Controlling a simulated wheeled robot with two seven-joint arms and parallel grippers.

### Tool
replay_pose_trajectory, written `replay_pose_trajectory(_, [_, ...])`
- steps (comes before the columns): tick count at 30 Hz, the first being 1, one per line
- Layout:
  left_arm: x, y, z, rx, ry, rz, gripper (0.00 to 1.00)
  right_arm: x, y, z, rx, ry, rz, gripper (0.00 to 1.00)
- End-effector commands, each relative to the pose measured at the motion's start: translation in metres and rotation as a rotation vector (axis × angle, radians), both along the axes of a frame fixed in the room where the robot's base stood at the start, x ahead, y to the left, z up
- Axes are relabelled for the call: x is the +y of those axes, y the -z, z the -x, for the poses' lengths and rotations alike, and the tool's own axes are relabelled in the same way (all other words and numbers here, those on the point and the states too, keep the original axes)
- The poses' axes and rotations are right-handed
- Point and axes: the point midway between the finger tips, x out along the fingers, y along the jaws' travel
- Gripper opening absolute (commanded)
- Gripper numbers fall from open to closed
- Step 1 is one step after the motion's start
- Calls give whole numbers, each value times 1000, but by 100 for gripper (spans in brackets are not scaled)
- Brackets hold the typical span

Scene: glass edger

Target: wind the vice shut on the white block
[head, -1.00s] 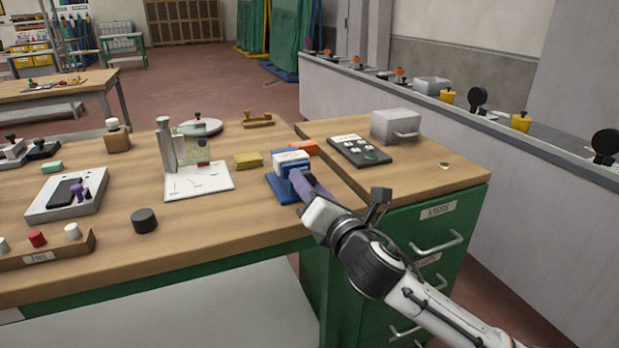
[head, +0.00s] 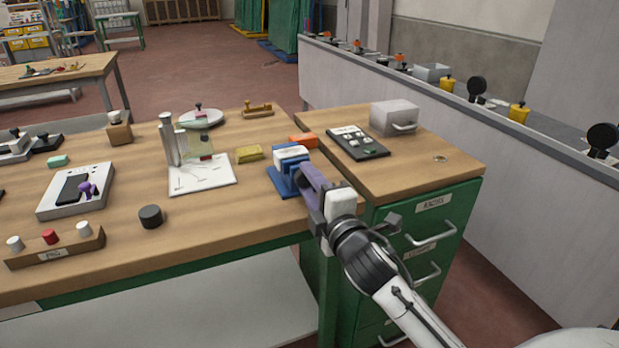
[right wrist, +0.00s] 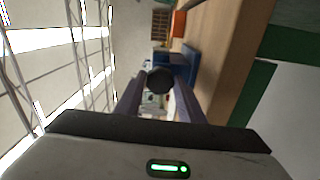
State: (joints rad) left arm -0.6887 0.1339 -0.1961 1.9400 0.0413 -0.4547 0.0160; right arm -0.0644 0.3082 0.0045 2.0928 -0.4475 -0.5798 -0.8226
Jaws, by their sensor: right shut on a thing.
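The blue vice (head: 284,184) stands near the right end of the wooden bench, by the gap before the cabinet. The white block (head: 291,153) sits in its upper part, between the jaws. I cannot tell whether the jaws touch the block. My right gripper (head: 305,176), with purple fingers, reaches the vice's near right side. In the right wrist view a dark round knob (right wrist: 159,80) lies between the fingers, and the gripper is shut on it. The fingers hide the knob in the head view. My left gripper is not in view.
An orange block (head: 303,140) and a yellow block (head: 249,154) lie close to the vice. A black tray (head: 357,143) and a grey box (head: 395,118) are on the cabinet to the right. A dark cylinder (head: 151,216) stands at the bench's front. Bench in front of the vice is clear.

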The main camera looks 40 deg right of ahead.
Motion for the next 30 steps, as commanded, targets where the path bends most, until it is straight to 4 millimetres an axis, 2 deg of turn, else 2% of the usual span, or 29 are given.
replay_pose_trajectory(14, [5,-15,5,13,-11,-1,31,0,-1,0,-104,3,-443,13])
replay_pose_trajectory(30, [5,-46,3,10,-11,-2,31,0,-1,0,-223,3,-939,13])
